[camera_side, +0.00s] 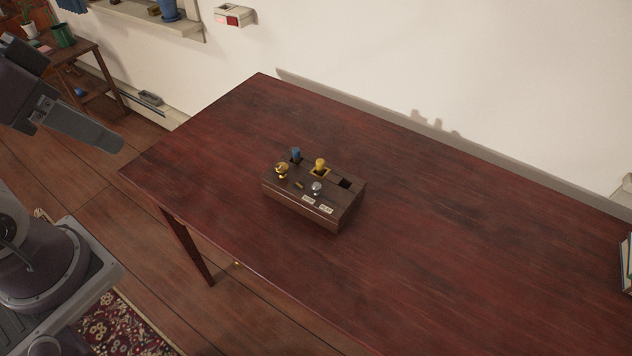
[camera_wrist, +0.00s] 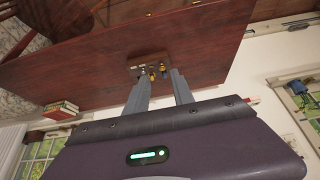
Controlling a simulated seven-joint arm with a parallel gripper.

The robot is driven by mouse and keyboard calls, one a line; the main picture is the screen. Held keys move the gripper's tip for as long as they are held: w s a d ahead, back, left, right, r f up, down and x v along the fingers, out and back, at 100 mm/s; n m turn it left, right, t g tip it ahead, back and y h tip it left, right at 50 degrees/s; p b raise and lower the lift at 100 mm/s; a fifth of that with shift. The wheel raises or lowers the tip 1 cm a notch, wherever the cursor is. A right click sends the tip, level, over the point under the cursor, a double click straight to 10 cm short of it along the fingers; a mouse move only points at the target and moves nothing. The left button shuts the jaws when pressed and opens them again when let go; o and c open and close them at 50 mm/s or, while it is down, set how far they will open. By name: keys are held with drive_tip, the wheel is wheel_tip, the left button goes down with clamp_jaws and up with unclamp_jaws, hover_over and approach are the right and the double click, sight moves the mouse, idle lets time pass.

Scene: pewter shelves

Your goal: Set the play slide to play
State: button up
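A small dark wooden box (camera_side: 315,209) sits near the middle of the red-brown table. On its top are a blue knob (camera_side: 296,154), a yellow knob (camera_side: 320,165) in a yellow-framed slot, a gold knob (camera_side: 282,169), a silver knob (camera_side: 316,187) and a dark opening (camera_side: 344,183). Two pale labels (camera_side: 316,203) near its front edge are too small to read, so I cannot tell which part is the play slide. My gripper (camera_wrist: 159,76) is open and empty, its fingers apart, with the box (camera_wrist: 147,59) beyond them. In the side view it is at the far left, well away from the box.
The table (camera_side: 440,230) is bare around the box. A cream wall stands along its back edge, with a small white device with a red front (camera_side: 235,16) on it. Books (camera_side: 626,262) show at the right edge. A side table with plants (camera_side: 63,36) stands at the back left.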

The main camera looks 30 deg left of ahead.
drive_tip(key=w, duration=0.1)
drive_tip(key=w+n, duration=0.1)
drive_tip(key=w+r, duration=0.1)
drive_tip(key=shift+w+d+r+g, duration=0.1)
drive_tip(key=shift+d+g, duration=0.15)
drive_tip(key=shift+g, duration=0.15)
clamp_jaws()
drive_tip(key=w+f+n+g+h, duration=0.25)
drive_tip(key=w+n, duration=0.45)
drive_tip(key=w, duration=0.9)
drive_tip(key=w+f+n+g+h, duration=0.1)
drive_tip(key=w+f+n, duration=0.2)
drive_tip(key=w+f, duration=0.4)
drive_tip(key=w+f+n+g, duration=0.2)
drive_tip(key=w+f+n, duration=0.2)
drive_tip(key=w+f, duration=0.3)
wheel_tip(320, 180, down, 5)
drive_tip(key=shift+f+h, duration=0.15)
drive_tip(key=shift+h, duration=0.2)
drive_tip(key=shift+g, duration=0.25)
